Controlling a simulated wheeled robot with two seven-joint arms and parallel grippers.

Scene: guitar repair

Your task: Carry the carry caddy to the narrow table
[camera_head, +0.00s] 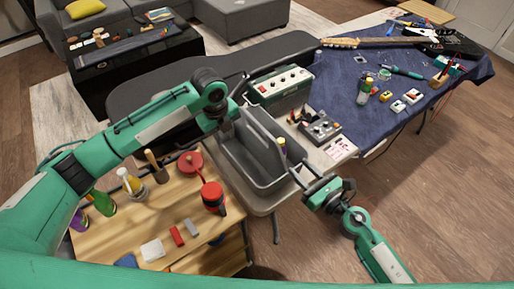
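The grey carry caddy (243,168), with a raised handle along its middle, is at the centre of the head view. It is over a narrow light-grey table (264,203); I cannot tell whether it rests on it. A small bottle with a yellow part (282,146) stands inside the caddy. My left gripper (236,112) is at the caddy's far left end. My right gripper (308,182) is at its near right end. Both appear to be at the rim, but their fingers are too small or hidden to show a grip.
A green amplifier (280,86) and a grey box with knobs (322,127) stand close to the caddy. A wooden bench (115,241) with bottles and tools is at lower left. A blue-covered table (345,84) with a guitar is at right. Floor (440,190) is clear at lower right.

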